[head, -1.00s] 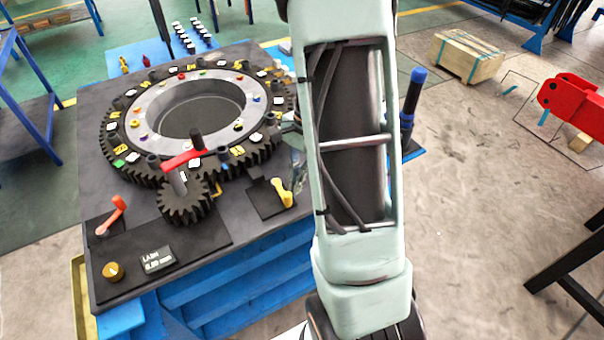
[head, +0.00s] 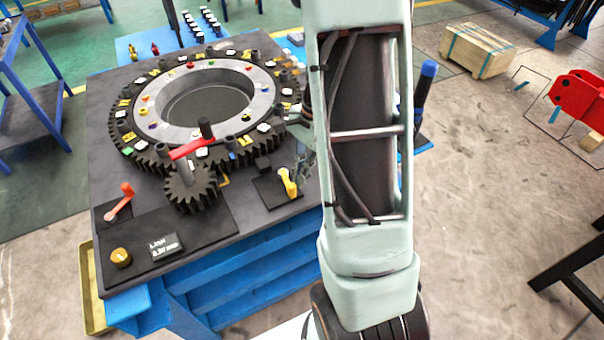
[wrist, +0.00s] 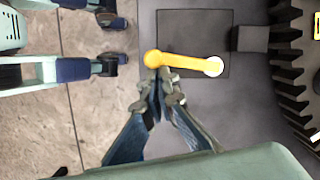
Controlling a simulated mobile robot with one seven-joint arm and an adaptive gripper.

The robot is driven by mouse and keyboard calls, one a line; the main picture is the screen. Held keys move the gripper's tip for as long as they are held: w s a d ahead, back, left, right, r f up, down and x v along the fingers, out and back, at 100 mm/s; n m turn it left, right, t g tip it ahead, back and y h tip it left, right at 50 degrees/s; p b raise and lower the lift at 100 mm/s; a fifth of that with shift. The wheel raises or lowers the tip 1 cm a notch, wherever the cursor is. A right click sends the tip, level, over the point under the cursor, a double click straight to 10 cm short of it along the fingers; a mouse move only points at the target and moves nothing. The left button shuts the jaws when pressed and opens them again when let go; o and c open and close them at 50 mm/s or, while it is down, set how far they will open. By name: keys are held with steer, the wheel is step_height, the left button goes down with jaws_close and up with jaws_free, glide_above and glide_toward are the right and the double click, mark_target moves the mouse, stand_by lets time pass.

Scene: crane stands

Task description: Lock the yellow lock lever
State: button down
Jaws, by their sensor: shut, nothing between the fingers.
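The yellow lock lever (head: 287,183) sits on a dark square plate (head: 272,198) at the right front of the black table. In the wrist view the lever (wrist: 185,62) lies across the picture, with a round yellow knob at its left end and a white pivot at its right end. My gripper (wrist: 161,84) is shut and empty, its fingertips close beside the lever near the knob end. I cannot tell whether they touch it. In the head view my gripper (head: 303,160) is partly hidden by my arm, just right of the lever.
A large dark gear ring (head: 145,150) stands behind the lever, and a small gear (head: 191,188) with a red crank (head: 193,148) is left of it. An orange lever (head: 119,201), a brass knob (head: 121,257) and a label plate (head: 164,246) are at the front left.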

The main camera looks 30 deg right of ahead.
steer(key=a+m+p, duration=0.1)
steer(key=a+m, duration=0.1)
steer(key=m, duration=0.1)
steer(key=shift+s+a+r+t, duration=0.1)
steer(key=shift+s+a+t, duration=0.1)
steer(key=shift+t, duration=0.2)
steer(key=m, duration=0.1)
steer(key=a+m+p, duration=0.1)
steer(key=a+m, duration=0.1)
steer(key=m, duration=0.1)
steer(key=shift+w+t, duration=0.25)
steer(key=shift+t, duration=0.15)
steer(key=shift+w+a+m+p, duration=0.25)
steer(key=shift+a+m+p, duration=0.15)
steer(key=shift+a+m, duration=0.15)
steer(key=shift+w+a+p, duration=0.3)
steer(key=shift+w+a, duration=0.15)
steer(key=shift+a, duration=0.1)
steer(key=shift+w+a, duration=0.1)
